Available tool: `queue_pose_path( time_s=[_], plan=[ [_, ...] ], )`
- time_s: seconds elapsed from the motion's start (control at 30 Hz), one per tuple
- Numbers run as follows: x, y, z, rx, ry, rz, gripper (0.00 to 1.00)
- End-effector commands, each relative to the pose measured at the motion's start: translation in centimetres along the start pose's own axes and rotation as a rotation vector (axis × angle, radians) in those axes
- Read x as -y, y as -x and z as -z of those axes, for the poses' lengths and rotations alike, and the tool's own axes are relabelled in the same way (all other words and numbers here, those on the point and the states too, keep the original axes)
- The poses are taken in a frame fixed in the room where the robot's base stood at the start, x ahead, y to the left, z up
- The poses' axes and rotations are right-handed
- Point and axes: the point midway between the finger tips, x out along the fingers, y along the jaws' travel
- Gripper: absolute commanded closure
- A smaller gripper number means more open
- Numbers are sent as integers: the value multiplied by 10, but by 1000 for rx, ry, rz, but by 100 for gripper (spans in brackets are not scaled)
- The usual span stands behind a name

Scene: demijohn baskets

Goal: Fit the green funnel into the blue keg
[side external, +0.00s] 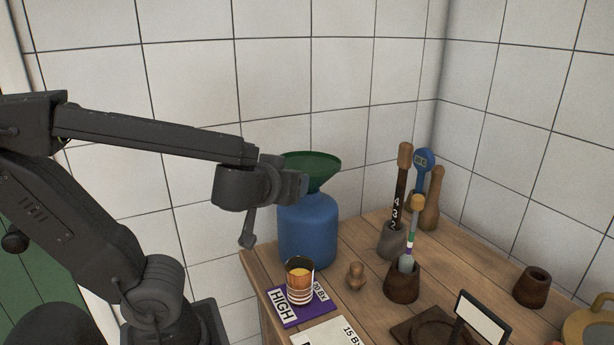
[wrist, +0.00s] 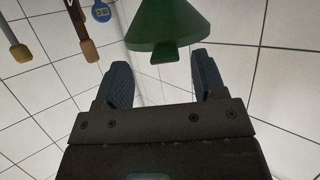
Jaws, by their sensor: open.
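The green funnel (side external: 312,167) is upright, wide mouth up, at the top of the blue keg (side external: 308,232). Its narrow end meets the keg's top in the side view, and the spout is out of sight, so its depth cannot be told. The keg stands on the wooden table near the wall. My gripper (side external: 301,186) is beside the funnel, on its left. In the wrist view the jaws (wrist: 162,78) are open and apart, with the funnel's small tab (wrist: 164,53) between and just ahead of them. The wrist view shows the scene upside down, without the keg.
A striped cup (side external: 299,284) stands on a purple card (side external: 284,313) in front of the keg. A small wooden figure (side external: 355,276) is right of it. Several upright tools stand in holders, including a brown cup (side external: 402,285). A framed card (side external: 482,318) is at the front right.

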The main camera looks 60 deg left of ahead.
Motion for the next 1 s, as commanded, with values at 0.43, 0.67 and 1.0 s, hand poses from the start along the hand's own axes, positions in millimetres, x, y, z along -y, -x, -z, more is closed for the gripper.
queue_pose_path(
  time_s=[0.43, 0.67, 1.0],
  plan=[
    [5, -46, 5, 1, -1, 6, 36],
    [4, -52, 5, 0, 1, 0, 36],
    [4, -52, 5, 0, 1, 1, 59]
  ],
)
